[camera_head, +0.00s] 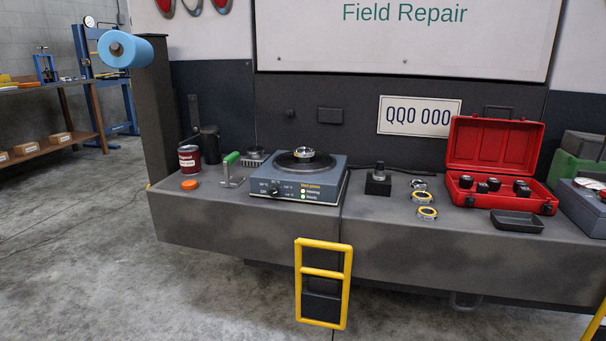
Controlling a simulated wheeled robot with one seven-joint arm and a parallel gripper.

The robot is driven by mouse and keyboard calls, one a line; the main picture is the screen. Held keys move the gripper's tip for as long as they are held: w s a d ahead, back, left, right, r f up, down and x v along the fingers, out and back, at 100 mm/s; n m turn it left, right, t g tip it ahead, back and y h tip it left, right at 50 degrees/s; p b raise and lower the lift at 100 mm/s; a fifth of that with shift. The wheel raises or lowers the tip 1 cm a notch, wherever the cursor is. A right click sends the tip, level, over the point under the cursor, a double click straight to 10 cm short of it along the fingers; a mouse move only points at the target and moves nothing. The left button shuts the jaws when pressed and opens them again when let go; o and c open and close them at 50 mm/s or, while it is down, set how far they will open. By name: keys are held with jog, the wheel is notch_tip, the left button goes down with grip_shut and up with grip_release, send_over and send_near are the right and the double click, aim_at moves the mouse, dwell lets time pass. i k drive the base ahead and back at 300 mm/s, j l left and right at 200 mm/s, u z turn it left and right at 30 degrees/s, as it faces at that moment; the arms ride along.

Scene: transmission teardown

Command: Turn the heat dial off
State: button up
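The heat dial (274,190) is a small black knob on the front face of a blue-grey hot plate (324,183). Small white markings surround the dial, but its pointer is too small to read. To its right are a pale light labelled heating and a green light labelled ready. A metal ring (304,152) rests on the round dark heating surface on top. My gripper is not in view.
Left of the hot plate are a green-handled tool (231,165), an orange cap (190,184) and a can (189,160). A yellow ladder frame (298,283) hangs in front. The floor ahead is clear.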

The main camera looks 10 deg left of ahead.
aim_at(274, 192)
jog(key=i+u, duration=0.55)
jog(key=u, duration=0.15)
jog(key=i+u, duration=0.3)
